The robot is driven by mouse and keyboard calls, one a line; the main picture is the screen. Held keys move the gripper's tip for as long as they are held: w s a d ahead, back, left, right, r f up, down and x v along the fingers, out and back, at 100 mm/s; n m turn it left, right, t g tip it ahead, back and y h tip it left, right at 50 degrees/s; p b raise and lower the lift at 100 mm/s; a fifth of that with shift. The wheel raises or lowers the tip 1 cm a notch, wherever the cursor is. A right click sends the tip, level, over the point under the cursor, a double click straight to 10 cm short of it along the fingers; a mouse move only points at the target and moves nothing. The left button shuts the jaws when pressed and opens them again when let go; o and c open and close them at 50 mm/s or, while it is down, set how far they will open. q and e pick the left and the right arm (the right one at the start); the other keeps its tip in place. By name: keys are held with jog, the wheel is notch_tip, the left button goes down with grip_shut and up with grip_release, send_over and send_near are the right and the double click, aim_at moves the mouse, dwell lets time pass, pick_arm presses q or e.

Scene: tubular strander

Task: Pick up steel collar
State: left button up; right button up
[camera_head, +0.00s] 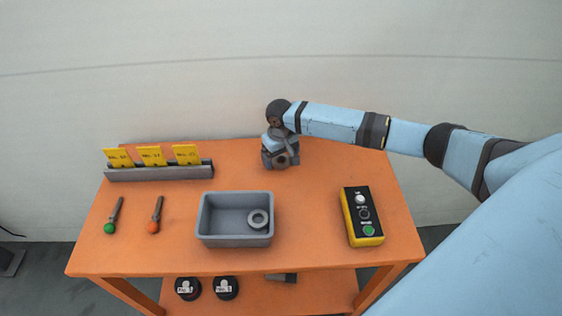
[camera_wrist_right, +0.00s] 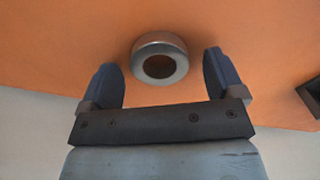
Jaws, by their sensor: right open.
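A steel collar (camera_wrist_right: 160,44), a thick metal ring with a dark hole, sits on the orange table in the right wrist view. It lies between the two fingertips of my right gripper (camera_wrist_right: 158,62), with a gap on each side. The fingers are open and do not appear to touch it. In the head view, my right gripper (camera_head: 281,158) is over the back middle of the table, and a grey ring shape shows at its fingers, partly hidden. My left gripper is not in view.
A grey bin (camera_head: 204,239) holding another grey ring (camera_head: 258,225) stands in front. A yellow-black button box (camera_head: 362,216) is at right. A rack with yellow cards (camera_head: 160,173) and two tools with green (camera_head: 109,228) and orange (camera_head: 153,227) ends are at left.

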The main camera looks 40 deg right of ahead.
jog(key=shift+f, duration=0.25)
jog(key=shift+r, duration=0.1)
jog(key=c, duration=1.2)
